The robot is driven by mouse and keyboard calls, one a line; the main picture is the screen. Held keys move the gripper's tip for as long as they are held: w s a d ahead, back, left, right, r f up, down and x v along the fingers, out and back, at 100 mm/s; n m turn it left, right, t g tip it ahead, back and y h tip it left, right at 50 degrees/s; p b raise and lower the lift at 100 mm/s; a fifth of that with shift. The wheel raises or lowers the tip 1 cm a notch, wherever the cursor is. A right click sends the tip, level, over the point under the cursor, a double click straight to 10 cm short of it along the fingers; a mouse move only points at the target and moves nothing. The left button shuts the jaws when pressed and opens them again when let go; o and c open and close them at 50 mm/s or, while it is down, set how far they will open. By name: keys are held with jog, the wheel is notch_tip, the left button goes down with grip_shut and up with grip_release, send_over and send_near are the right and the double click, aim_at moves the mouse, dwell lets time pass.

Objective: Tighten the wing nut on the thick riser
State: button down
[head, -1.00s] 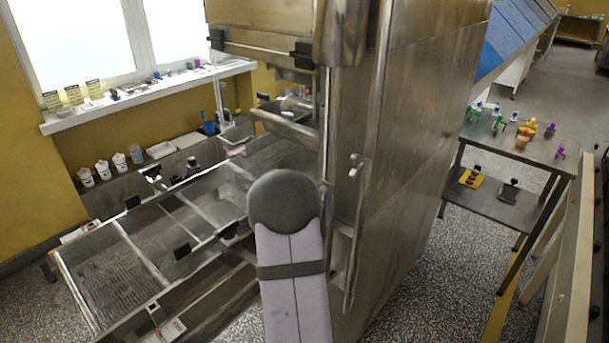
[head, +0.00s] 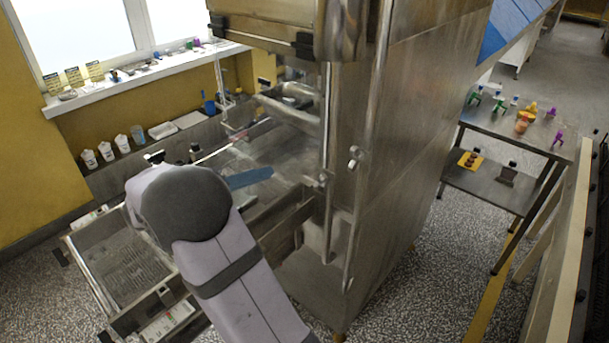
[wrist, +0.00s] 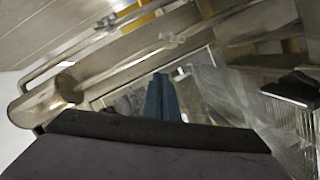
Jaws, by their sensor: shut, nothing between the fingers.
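My arm hides part of the bed. Small metal fittings (head: 322,180) sit on the vertical rods at the cabinet's near edge, right of the gripper. The gripper appears apart from them.
The steel cabinet (head: 415,120) stands close on the right. Horizontal pipes (head: 288,112) cross above the bed. A dark flat piece (wrist: 293,88) is at right in the wrist view. A side table (head: 485,185) stands far right.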

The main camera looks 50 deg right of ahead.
aim_at(320, 181)
jog(key=s+d+f+p, duration=0.3)
jog(key=s+d+p, duration=0.1)
jog(key=d, duration=0.5)
jog(key=shift+s+d+f+p, duration=0.3)
jog(key=shift+s+d+f, duration=0.1)
jog(key=shift+s, duration=0.25)
